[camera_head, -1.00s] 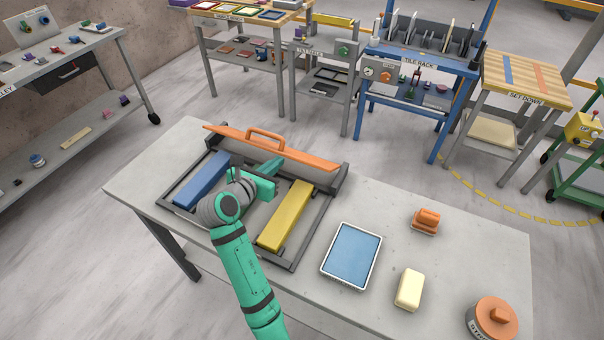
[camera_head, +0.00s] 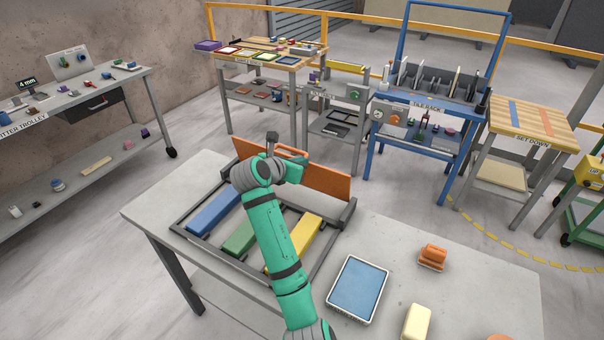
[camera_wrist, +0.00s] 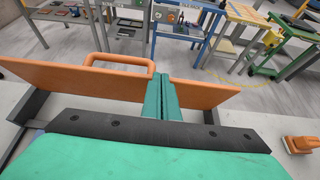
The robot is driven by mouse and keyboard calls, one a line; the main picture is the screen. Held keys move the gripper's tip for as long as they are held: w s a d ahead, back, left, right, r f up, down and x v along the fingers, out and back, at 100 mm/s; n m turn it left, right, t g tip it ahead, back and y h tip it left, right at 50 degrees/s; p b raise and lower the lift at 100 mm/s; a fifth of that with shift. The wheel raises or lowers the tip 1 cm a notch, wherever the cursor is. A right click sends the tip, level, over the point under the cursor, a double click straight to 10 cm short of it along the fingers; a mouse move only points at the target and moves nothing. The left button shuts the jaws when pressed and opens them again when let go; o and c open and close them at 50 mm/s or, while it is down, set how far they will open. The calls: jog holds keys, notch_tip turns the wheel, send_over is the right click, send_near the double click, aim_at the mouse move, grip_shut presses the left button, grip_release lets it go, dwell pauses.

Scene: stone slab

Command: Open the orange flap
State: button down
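The orange flap (camera_head: 325,180) stands roughly upright along the back of a dark frame (camera_head: 325,255) on the stone slab. In the wrist view the flap (camera_wrist: 80,80) spans most of the width, with its looped handle (camera_wrist: 122,58) on the top edge, left of the fingers. My gripper (camera_head: 295,171) is at the flap, and my arm hides part of the flap and handle in the head view. In the wrist view my gripper's fingers (camera_wrist: 161,95) are together, crossing in front of the flap; whether they touch it I cannot tell.
Blue (camera_head: 215,210), green (camera_head: 240,238) and yellow (camera_head: 292,243) bars lie inside the frame. A blue-topped tray (camera_head: 358,288), an orange block (camera_head: 433,256) and a cream block (camera_head: 416,322) lie to the right. Workbenches stand behind, across open floor.

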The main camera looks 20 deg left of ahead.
aim_at(304, 154)
jog(key=w, duration=0.1)
jog(key=w+r+g, duration=0.1)
jog(key=shift+w, duration=0.35)
dwell(0.4)
jog(key=shift+w, duration=0.1)
jog(key=w+r, duration=0.3)
jog(key=r, duration=0.6)
jog(key=shift+d+r+g, duration=0.2)
jog(key=shift+g, duration=0.1)
jog(key=shift+w, duration=0.15)
